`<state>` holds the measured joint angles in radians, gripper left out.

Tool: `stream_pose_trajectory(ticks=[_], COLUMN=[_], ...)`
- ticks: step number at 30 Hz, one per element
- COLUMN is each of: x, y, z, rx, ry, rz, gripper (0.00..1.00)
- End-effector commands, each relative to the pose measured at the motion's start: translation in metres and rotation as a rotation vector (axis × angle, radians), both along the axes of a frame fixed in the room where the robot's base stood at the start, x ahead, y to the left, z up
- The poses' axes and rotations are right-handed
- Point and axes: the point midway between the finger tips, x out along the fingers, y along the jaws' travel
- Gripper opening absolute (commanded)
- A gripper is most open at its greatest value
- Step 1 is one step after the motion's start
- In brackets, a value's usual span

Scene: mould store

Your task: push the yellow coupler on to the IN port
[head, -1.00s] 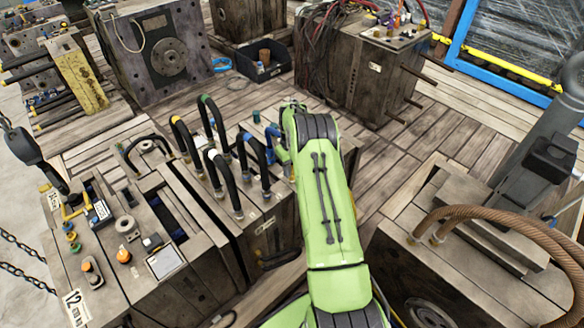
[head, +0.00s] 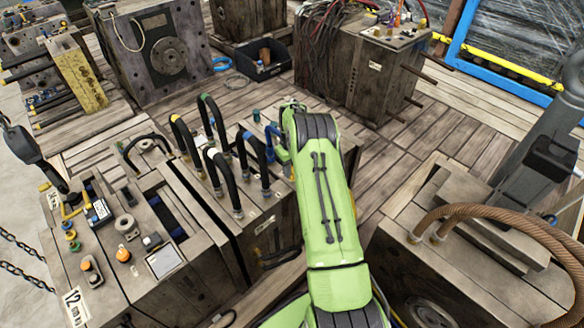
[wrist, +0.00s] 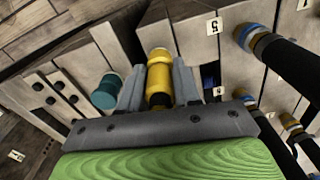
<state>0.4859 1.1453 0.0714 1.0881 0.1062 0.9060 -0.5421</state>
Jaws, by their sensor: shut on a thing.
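The yellow coupler (wrist: 160,68) shows in the wrist view, between the two grey fingers of my gripper (wrist: 158,85). The gripper is shut on it. The coupler has a dark band and its far end lies at the pale face of a mould block. I cannot tell whether it touches or is seated there. No IN marking is legible, and any port under the coupler is hidden.
A teal cap (wrist: 106,91) stands close beside the left finger. Number plate 5 (wrist: 214,82) and black hoses with blue and yellow ends (wrist: 251,40) are on the right. In the head view, several looped hoses (head: 215,160) rise from the block left of my arm.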

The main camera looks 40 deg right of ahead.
Motion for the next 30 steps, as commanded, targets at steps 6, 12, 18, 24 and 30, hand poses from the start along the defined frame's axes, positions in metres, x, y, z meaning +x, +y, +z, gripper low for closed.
stream_pose_trajectory(ticks=[6, 12, 18, 24, 30], x=[0.000, 0.000, 0.000, 0.000, 0.000], y=[0.000, 0.000, 0.000, 0.000, 0.000], z=[-0.002, -0.002, -0.003, -0.003, 0.019], rx=[0.000, 0.000, 0.000, 0.000, -0.001], ry=[-0.001, -0.001, 0.000, 0.001, -0.001], rz=[0.000, 0.000, 0.000, 0.000, 0.000], gripper=[0.00, 0.34, 0.62, 0.62, 0.62])
